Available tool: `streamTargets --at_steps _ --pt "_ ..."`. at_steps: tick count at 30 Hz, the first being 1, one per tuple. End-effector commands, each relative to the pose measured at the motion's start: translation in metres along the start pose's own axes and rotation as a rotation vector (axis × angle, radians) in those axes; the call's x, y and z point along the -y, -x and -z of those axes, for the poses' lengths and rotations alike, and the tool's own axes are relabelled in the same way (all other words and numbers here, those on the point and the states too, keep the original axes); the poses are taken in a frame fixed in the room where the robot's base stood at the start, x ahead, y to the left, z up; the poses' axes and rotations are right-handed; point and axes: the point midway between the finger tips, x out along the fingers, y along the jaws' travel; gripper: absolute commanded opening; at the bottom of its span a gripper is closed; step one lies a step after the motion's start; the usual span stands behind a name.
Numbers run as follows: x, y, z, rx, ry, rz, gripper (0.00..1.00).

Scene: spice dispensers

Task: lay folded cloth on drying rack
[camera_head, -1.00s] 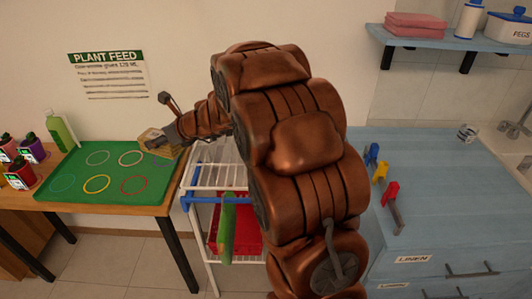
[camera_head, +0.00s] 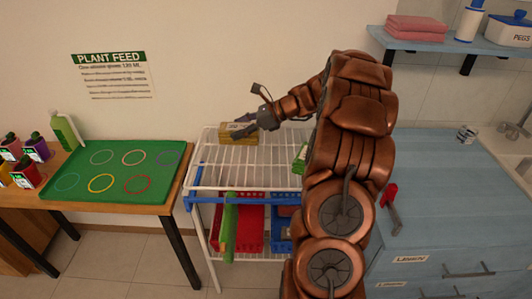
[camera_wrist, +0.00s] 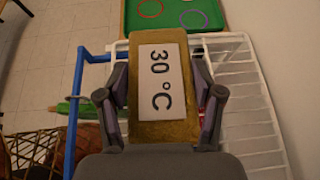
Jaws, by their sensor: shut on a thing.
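The folded cloth (camera_head: 238,139) is a mustard block with a white label; in the wrist view the cloth (camera_wrist: 135,131) reads "30 °C". My gripper (camera_head: 254,124) is shut on it, with fingers on both sides in the wrist view (camera_wrist: 163,98). The white wire drying rack (camera_head: 215,172) stands in the middle of the head view. The cloth is over the rear left part of its top; I cannot tell whether it touches the wires. A green item (camera_head: 299,160) is on the rack's right, partly hidden by my arm.
Red (camera_head: 252,225) and blue (camera_head: 281,235) baskets sit below. A table with a green tray (camera_head: 110,195) is left, a blue cabinet (camera_head: 455,190) right. The rack's front top is clear.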

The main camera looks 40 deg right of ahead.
Motion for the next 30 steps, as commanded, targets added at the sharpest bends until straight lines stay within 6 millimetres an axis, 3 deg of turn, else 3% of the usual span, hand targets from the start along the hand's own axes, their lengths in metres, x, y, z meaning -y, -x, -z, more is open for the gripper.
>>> streamTargets --at_steps 12,30 --pt "-0.001 -0.023 0.053 0.0 -0.004 -0.004 0.29" --pt "0.0 -0.044 0.092 -0.002 0.0 -0.001 0.29"
